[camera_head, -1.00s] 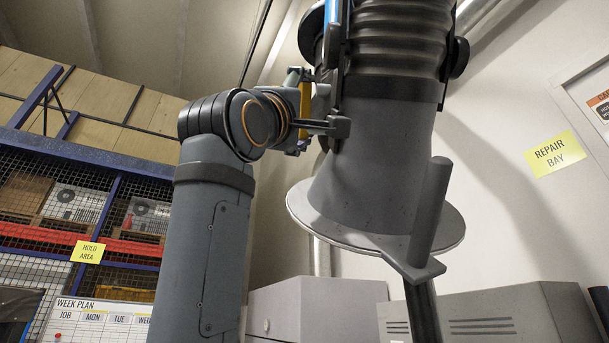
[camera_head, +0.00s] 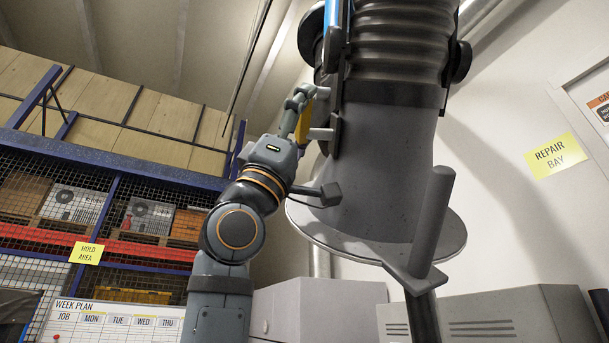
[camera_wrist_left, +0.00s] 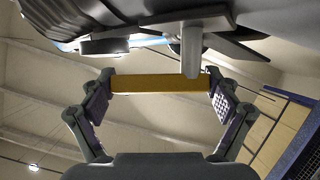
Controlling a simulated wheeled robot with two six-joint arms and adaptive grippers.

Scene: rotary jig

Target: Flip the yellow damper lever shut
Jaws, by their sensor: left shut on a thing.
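The yellow damper lever (camera_head: 303,126) is on the left side of the grey extraction hood (camera_head: 372,165), just below the dark ribbed hose. In the left wrist view the lever (camera_wrist_left: 150,84) spans crosswise between both fingertips, with a grey pin (camera_wrist_left: 191,50) meeting it right of middle. My left gripper (camera_head: 304,110) is shut on the lever, reaching up from the lower left. In the head view its fingers hide part of the lever. My right gripper does not show.
A grey upright handle (camera_head: 432,222) stands out from the hood's round flange (camera_head: 340,241). A blue part (camera_head: 334,28) runs beside the ribbed hose (camera_head: 400,45). Grey cabinets (camera_head: 317,308) stand below. Open air lies left of the hood, before the mesh rack (camera_head: 113,215).

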